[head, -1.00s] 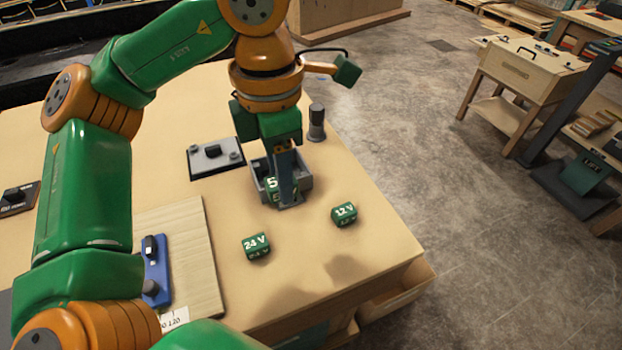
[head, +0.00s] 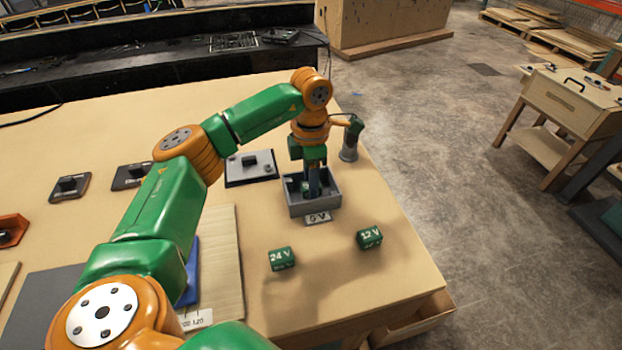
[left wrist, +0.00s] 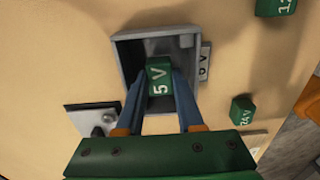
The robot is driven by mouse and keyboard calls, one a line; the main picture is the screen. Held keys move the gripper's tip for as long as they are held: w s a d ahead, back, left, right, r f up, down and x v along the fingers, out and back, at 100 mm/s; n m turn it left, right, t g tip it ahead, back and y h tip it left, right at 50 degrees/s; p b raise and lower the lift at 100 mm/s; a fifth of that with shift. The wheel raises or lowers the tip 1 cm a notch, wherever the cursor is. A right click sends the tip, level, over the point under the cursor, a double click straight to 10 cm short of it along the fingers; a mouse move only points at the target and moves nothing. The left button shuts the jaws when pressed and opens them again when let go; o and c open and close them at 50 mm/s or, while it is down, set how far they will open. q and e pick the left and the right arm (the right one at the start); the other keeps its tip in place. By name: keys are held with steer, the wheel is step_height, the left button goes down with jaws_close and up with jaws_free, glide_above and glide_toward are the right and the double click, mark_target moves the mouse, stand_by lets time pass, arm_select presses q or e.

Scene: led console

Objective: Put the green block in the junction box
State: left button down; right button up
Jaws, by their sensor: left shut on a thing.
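The green block marked 5 V (left wrist: 158,80) is between the fingers of my left gripper (head: 313,192), which is shut on it. The junction box (head: 327,205) is a grey open-topped box on the table; it also shows in the left wrist view (left wrist: 126,58). In the head view my left fingers reach down into the box, and only a little of the block shows over the rim. In the left wrist view the block lies within the box's outline. I cannot tell whether it touches the floor. My right gripper is not in view.
Green blocks marked 24 V (head: 282,259) and 12 V (head: 369,238) sit on the table in front of the box. A small label plate (head: 318,217) is at the box's front. A grey plate with a black part (head: 250,167) lies left of it.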

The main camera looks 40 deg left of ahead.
arm_select(q)
steer(key=shift+f, duration=0.7)
steer(key=c, duration=0.5)
jaws_free()
steer(key=shift+r, duration=0.1)
steer(key=shift+c, duration=0.2)
step_height(320, 180, up, 12)
steer(key=shift+r, duration=0.2)
